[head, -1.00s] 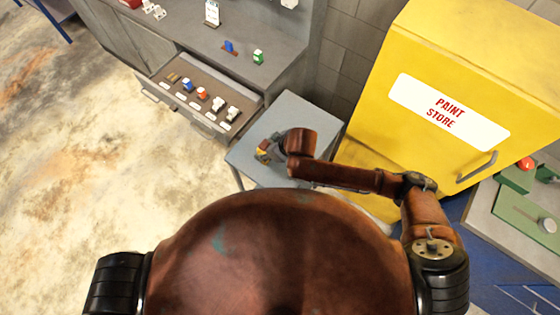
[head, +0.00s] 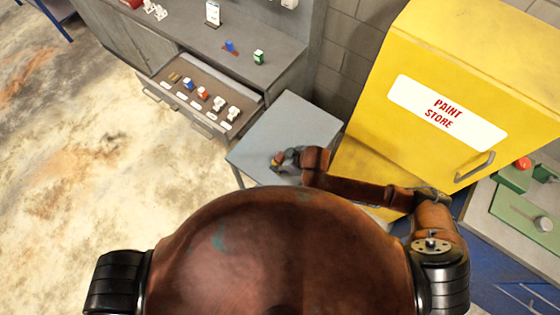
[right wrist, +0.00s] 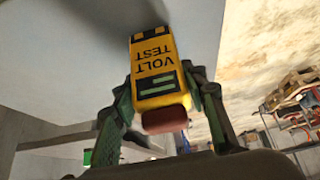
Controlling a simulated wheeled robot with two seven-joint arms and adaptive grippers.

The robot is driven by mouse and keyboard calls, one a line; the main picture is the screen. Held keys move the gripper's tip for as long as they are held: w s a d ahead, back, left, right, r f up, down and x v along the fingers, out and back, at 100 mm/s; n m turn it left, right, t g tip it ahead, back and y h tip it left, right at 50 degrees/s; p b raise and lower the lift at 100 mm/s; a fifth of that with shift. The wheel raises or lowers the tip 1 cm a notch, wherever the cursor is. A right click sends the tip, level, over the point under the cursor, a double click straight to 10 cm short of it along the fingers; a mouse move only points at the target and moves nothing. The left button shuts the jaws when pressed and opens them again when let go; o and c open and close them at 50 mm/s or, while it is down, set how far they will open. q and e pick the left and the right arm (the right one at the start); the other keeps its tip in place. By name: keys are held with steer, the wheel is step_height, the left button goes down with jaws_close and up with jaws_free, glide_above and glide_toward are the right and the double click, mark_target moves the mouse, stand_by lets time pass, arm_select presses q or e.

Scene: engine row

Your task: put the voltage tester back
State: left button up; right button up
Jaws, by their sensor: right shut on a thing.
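The voltage tester (right wrist: 153,68) is a yellow and black block marked "VOLT TEST" with a dark red end. It fills the middle of the right wrist view. My right gripper (right wrist: 158,88) is shut on it, one green finger along each side. In the head view the right gripper (head: 284,159) is over the near part of the grey table, and the tester (head: 276,162) shows small at its tip. I cannot tell whether the tester touches the table top. My left gripper is not in view.
A grey table (head: 292,117) has clear room on top. Left of it an open drawer (head: 175,88) holds several small items, with white labels along its front. A blue item (head: 230,46) and a green item (head: 259,57) stand on the counter above. A yellow paint cabinet (head: 400,155) stands right.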

steer(key=o, duration=1.4)
steer(key=shift+f, duration=0.1)
steer(key=shift+o, duration=0.2)
steer(key=v, duration=1.2)
steer(key=shift+w, duration=0.1)
